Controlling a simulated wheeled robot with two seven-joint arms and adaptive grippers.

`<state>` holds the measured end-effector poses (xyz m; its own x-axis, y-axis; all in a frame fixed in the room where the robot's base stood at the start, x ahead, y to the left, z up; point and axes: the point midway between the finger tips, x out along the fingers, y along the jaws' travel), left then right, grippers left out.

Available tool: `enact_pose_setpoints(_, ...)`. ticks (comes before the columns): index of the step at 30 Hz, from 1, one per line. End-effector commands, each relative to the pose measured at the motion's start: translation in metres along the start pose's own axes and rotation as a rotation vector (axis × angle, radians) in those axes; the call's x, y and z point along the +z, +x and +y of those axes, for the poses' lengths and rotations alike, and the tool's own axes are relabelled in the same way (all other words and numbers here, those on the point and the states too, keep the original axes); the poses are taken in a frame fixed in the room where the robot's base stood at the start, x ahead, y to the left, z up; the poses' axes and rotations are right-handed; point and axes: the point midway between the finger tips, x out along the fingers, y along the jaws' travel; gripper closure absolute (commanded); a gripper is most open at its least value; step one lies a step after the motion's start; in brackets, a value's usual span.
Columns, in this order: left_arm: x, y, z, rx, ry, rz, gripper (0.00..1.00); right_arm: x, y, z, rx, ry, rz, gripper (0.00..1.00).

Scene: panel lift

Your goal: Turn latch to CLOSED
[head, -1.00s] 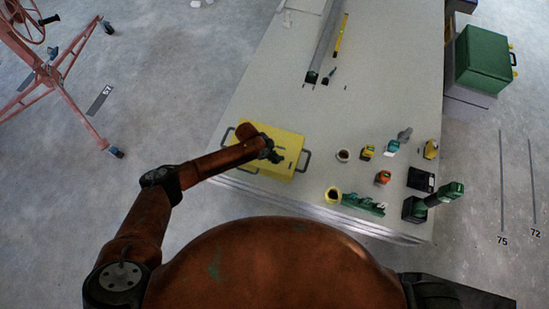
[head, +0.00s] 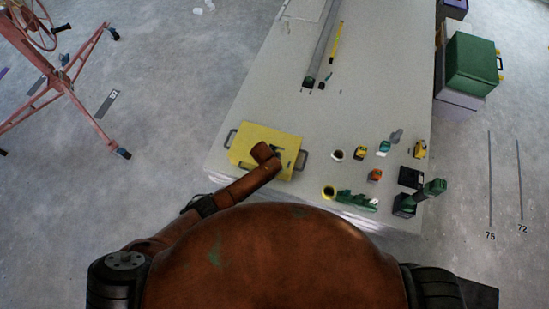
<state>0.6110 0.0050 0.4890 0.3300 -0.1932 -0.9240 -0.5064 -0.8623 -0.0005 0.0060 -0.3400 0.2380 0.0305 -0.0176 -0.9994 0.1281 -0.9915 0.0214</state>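No latch and no CLOSED marking can be made out. A red panel lift (head: 68,82) stands on the floor at the upper left, with a crank wheel near its top, partly cut off by the picture edge. My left arm reaches over the near edge of the table, and its end is above a yellow case (head: 252,137). My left gripper (head: 276,152) is a small dark shape there, mostly hidden by the wrist; whether it touches the case, or is open or shut, cannot be told. My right gripper is out of view.
The grey table (head: 290,100) holds a green drill (head: 430,190), a black box (head: 411,177), cups and small tools at its right. A long rail (head: 325,45) lies at the back. Green and grey cases (head: 472,62) stand to the right.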

Motion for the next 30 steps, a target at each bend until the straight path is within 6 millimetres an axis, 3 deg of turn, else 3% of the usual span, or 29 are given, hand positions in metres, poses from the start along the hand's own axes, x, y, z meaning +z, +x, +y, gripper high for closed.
enact_pose_setpoints(12,-0.0004,0.0002,0.0025,-0.075,-0.187,0.0,1.0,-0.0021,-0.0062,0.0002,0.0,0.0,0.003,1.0)
enact_pose_setpoints(29,-0.0007,0.0004,0.0015,-0.088,-0.217,0.001,1.0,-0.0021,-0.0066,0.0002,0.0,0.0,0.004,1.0)
enact_pose_setpoints(30,-0.0008,0.0004,0.0015,-0.088,-0.217,0.001,0.88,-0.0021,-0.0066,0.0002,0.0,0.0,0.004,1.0)
